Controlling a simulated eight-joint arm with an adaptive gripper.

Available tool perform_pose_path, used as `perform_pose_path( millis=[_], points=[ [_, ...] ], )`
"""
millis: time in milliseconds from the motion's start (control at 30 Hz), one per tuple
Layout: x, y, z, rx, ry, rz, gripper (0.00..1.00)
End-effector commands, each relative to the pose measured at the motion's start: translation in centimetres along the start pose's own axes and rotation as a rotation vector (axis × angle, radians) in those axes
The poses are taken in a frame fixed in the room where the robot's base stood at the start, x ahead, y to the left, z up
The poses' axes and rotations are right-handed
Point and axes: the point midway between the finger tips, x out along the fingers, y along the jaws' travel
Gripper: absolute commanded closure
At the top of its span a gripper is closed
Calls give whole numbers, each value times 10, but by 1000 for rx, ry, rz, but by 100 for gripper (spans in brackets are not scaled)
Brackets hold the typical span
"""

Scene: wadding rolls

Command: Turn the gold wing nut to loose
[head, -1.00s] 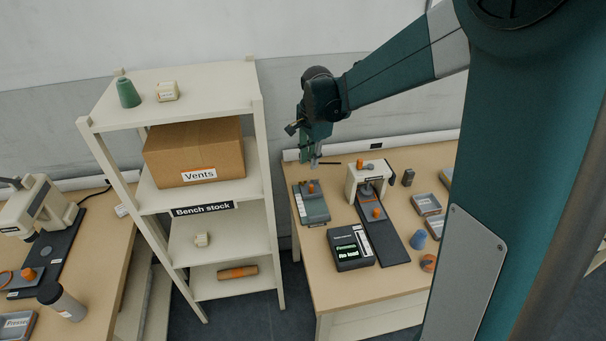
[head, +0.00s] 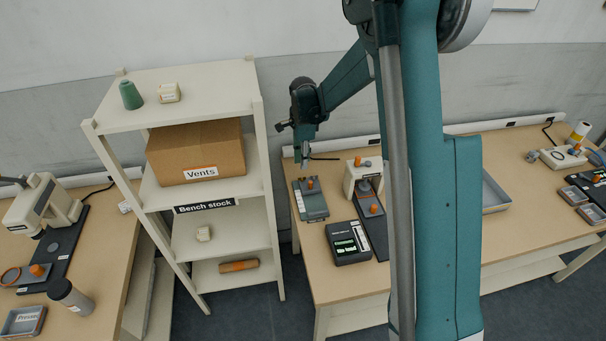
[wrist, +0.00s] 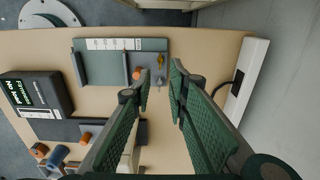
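The gold wing nut (wrist: 161,61) shows small in the wrist view, at the edge of a grey-green fixture (wrist: 108,66) with a pale scale strip. An orange knob (wrist: 137,73) sits beside it on the fixture. In the head view the fixture (head: 311,201) lies at the left end of the right bench; the nut cannot be made out there. My gripper (wrist: 161,72) is open and empty, its two green ribbed fingers pointing toward the nut, which appears between the fingertips. It seems above and apart from the nut. In the head view my gripper (head: 303,156) hangs over the fixture's back end.
A black display box (head: 348,243) and a small white press (head: 362,176) with an orange knob stand right of the fixture. The shelf (head: 262,180) with a cardboard box (head: 196,152) stands left of the bench. A cable lies near the wall.

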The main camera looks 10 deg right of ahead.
Motion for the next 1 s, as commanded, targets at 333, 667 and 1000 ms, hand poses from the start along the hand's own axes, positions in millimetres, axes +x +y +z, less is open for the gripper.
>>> perform_pose_path(
  millis=[333,667,1000],
  points=[
    [2,0,0,-1,0,0,83],
    [27,0,0,-1,0,0,83],
    [66,0,0,-1,0,-1,83]
  ],
)
